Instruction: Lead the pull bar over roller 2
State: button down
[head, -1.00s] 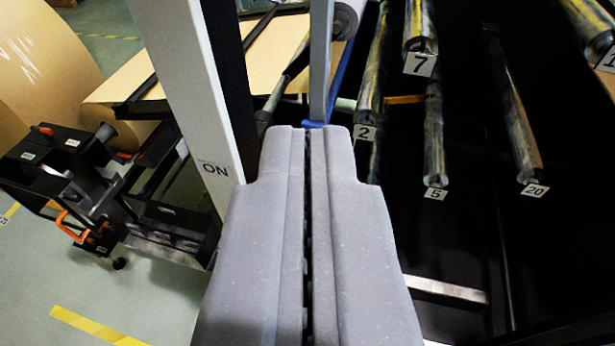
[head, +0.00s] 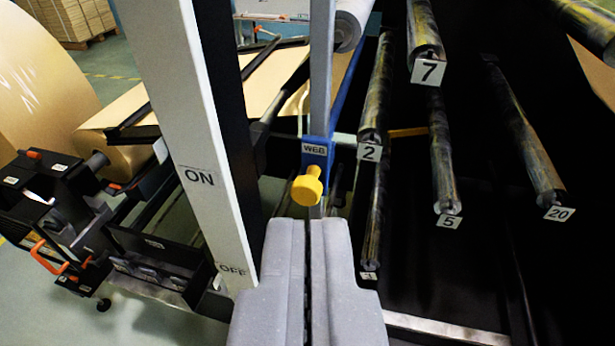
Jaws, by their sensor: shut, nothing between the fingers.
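A blue bar (head: 351,85) runs away from me and looks like the pull bar. Its near end has a blue plate with a WEB tag (head: 314,149) and a yellow knob (head: 307,187). Roller 2 (head: 377,88) is a dark, yellow-streaked roller just right of the blue bar, its 2 tag at the near end. The bar is apart from roller 2 in the picture, on its left side. My gripper (head: 308,224) is shut and empty, with its tips just below the knob in the picture. Whether they touch the knob I cannot tell.
A white post (head: 182,110) with ON and OFF marks stands close left. Rollers 7 (head: 425,35), 5 (head: 443,150) and 20 (head: 525,135) hang at the right. A large kraft roll (head: 40,90) and a black stand (head: 45,200) are at the left.

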aim_at(306, 197)
jog(key=c, duration=2)
grip_release()
jog(key=o, duration=0.5)
jog(key=shift+w, duration=0.2)
jog(key=o, duration=0.7)
jog(key=w, duration=0.1)
jog(key=w+f+m, duration=0.1)
jog(key=w+y+p, duration=0.1)
jog(key=shift+w+d+f+m, duration=0.15)
jog(key=shift+f+m, duration=0.15)
jog(key=w+f+m+t+y+p, duration=0.1)
jog(key=w+f+m+t+p, duration=0.15)
jog(key=w+f+m, duration=0.8)
notch_tip(306, 197, down, 14)
jog(key=w+a+m+h+p, duration=0.25)
jog(key=m+h+p, duration=0.25)
jog(key=m, duration=1.2)
jog(key=shift+w+d+f+p, duration=0.1)
jog(key=shift+w+d+p, duration=0.25)
jog(key=shift+w+p, duration=1.15)
jog(key=shift+w+d+p, duration=0.35)
jog(key=shift+w+d, duration=0.05)
jog(key=shift+w, duration=2.35)
jog(key=shift+w+d+f+p, duration=0.1)
jog(key=shift+w+d+p, duration=0.25)
jog(key=shift+w+p, duration=1.15)
